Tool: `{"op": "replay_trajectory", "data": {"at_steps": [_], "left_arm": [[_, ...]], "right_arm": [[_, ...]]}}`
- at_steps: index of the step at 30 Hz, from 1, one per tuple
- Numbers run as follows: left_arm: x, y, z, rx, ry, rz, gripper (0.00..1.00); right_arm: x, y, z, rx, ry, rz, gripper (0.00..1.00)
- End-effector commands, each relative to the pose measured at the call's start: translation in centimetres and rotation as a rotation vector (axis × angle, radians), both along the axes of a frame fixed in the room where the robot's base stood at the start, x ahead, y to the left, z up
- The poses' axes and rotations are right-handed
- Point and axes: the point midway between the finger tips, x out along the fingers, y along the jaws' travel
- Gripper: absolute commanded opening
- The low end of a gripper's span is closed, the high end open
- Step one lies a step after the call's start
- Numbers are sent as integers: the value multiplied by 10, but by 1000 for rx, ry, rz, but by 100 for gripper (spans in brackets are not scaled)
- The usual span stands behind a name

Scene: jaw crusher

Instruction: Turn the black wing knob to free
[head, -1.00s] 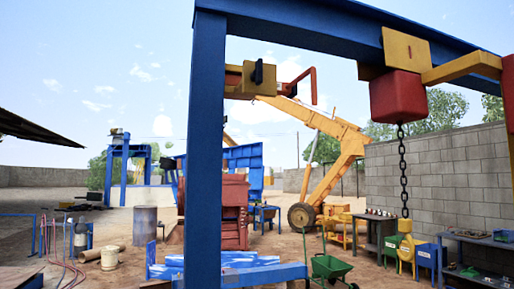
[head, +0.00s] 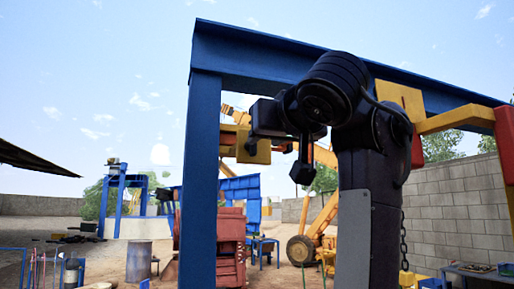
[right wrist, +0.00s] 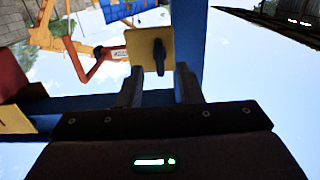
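The black wing knob (right wrist: 159,57) stands on a yellow plate (right wrist: 146,45) in the right wrist view, with its wing running up and down the picture. My right gripper (right wrist: 159,92) is open, its two fingers spread below the knob in that view. The knob lies between the fingers' lines, beyond the tips, and nothing is held. In the head view my right gripper (head: 277,156) is raised in front of the yellow block (head: 254,151) by the blue post. There the knob is hard to tell from the dark gripper. My left gripper is not in view.
The blue post (head: 202,180) and the overhead blue beam (head: 250,52) stand close around my right arm. A red bent handle (right wrist: 92,66) is beside the yellow plate. A chain (head: 403,235) hangs at the right.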

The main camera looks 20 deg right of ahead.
Motion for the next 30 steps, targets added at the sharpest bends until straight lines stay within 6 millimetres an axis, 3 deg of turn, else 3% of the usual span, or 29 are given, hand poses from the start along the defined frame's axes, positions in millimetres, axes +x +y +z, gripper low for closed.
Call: {"op": "replay_trajectory", "data": {"at_steps": [2, 5, 18, 30], "left_arm": [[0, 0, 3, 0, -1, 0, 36], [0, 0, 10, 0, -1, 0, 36], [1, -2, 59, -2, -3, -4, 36], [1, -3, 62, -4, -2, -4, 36]], "right_arm": [[-12, -2, 14, 3, -22, -8, 33], [-10, -2, 20, 2, -30, -13, 33], [51, -1, 21, 1, -28, -14, 33], [61, 1, 16, 2, -29, -9, 33]]}}
